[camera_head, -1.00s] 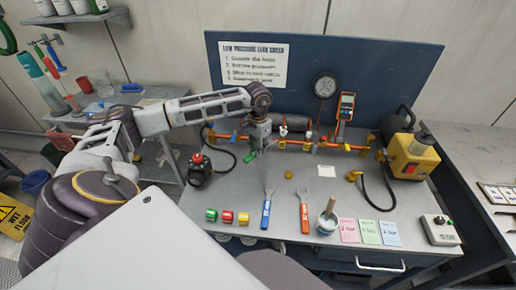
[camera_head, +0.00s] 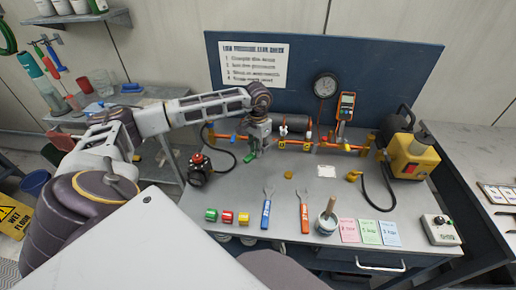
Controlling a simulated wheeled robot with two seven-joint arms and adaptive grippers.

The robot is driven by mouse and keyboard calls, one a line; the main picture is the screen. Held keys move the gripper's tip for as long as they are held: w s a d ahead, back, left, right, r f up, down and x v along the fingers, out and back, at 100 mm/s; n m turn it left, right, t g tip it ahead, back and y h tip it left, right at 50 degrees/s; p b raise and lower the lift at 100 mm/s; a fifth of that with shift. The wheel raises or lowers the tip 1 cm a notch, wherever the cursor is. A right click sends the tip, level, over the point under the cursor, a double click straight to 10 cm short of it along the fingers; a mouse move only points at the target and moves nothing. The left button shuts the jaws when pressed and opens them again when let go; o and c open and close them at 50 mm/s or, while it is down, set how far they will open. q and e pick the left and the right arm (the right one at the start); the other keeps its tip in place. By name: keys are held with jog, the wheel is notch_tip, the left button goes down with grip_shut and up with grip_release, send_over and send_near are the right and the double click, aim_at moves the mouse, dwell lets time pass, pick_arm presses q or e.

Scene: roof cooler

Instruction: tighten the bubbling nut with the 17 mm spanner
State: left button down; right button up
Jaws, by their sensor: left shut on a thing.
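A blue-handled spanner (camera_head: 266,213) and an orange-handled spanner (camera_head: 305,214) lie side by side on the grey bench, jaws pointing away from me. Their size marks are too small to read. An orange pipe run (camera_head: 341,146) with several fittings stands along the back of the bench. I cannot make out bubbles on any nut. My left gripper (camera_head: 254,147) is at the pipe's left part, shut on a small green thing (camera_head: 249,157), which looks like a valve handle; the fingers partly hide it. My right gripper is out of view.
A pot with a brush (camera_head: 326,222), coloured cards (camera_head: 369,232) and red, green and yellow rolls (camera_head: 227,216) line the bench front. A yellow pump (camera_head: 412,158) stands right, a dark red-topped device (camera_head: 198,169) left. The middle of the bench is mostly clear.

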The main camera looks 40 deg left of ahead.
pick_arm(q)
jog(key=shift+w+d, duration=0.1)
jog(key=shift+w, duration=0.4)
jog(key=shift+w+d, duration=0.15)
jog(key=shift+w, duration=0.2)
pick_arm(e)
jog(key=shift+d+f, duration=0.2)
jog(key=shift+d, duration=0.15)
pick_arm(q)
jog(key=shift+w+b, duration=0.15)
jog(key=shift+b, duration=0.15)
jog(key=shift+d, duration=0.1)
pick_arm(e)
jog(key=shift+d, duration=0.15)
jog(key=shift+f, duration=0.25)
pick_arm(q)
jog(key=shift+w+b, duration=0.6)
jog(key=shift+w, duration=0.35)
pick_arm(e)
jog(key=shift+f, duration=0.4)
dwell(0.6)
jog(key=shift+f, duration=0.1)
